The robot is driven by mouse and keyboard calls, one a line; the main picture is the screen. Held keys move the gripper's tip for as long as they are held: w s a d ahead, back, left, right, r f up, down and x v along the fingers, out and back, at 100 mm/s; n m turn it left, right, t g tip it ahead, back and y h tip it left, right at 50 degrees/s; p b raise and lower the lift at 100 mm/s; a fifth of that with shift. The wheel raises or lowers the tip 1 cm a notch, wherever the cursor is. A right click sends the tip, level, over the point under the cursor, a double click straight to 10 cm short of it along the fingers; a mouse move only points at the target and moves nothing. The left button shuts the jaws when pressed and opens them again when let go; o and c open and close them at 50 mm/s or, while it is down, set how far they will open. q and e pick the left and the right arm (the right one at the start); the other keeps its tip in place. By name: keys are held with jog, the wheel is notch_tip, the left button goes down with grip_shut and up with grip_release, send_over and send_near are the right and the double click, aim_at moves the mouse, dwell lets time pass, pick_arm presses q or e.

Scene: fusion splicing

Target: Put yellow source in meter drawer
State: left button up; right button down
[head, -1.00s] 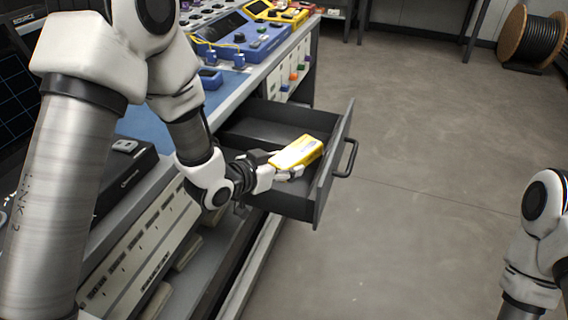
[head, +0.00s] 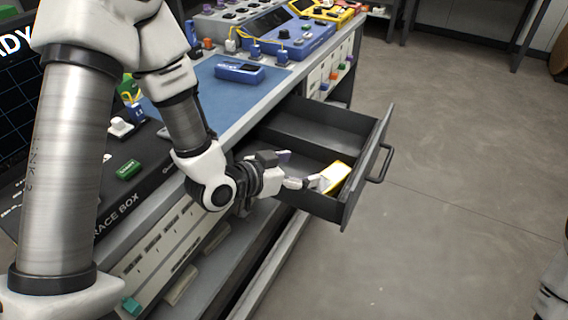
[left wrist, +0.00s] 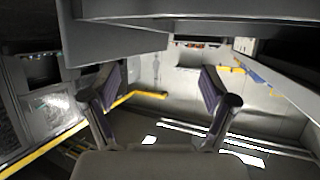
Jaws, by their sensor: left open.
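The yellow source (head: 335,177), with a pale face and yellow edges, is inside the open dark grey meter drawer (head: 369,165). It is in the compartment nearer me, close to the drawer's front panel. I cannot tell whether it lies flat or leans. My left gripper (head: 298,170) is open over that compartment, just left of the source, with one finger overlapping the source's near end in the picture. I cannot tell whether they touch. In the left wrist view my left gripper (left wrist: 162,92) has its fingers wide apart with nothing between them. My right gripper is out of view.
The workbench carries a blue mat with a blue handheld device (head: 240,71) on it. A blue instrument (head: 292,42) stands behind. A green block (head: 128,170) sits on the black trace box at left. The drawer's far compartment (head: 318,125) looks empty. The floor right of the drawer is clear.

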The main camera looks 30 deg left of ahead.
pick_arm(q)
jog(key=r+p+v, duration=0.1)
jog(key=p+v, duration=0.4)
jog(key=p, duration=0.5)
jog(key=s+a+f+n+g+y, duration=0.2)
jog(key=s+f+n+g+y, duration=0.3)
jog(key=s+f+g, duration=0.7)
jog(key=s+f, duration=0.9)
jog(key=s, duration=0.1)
jog(key=shift+a+y, duration=0.3)
jog(key=shift+a, duration=0.05)
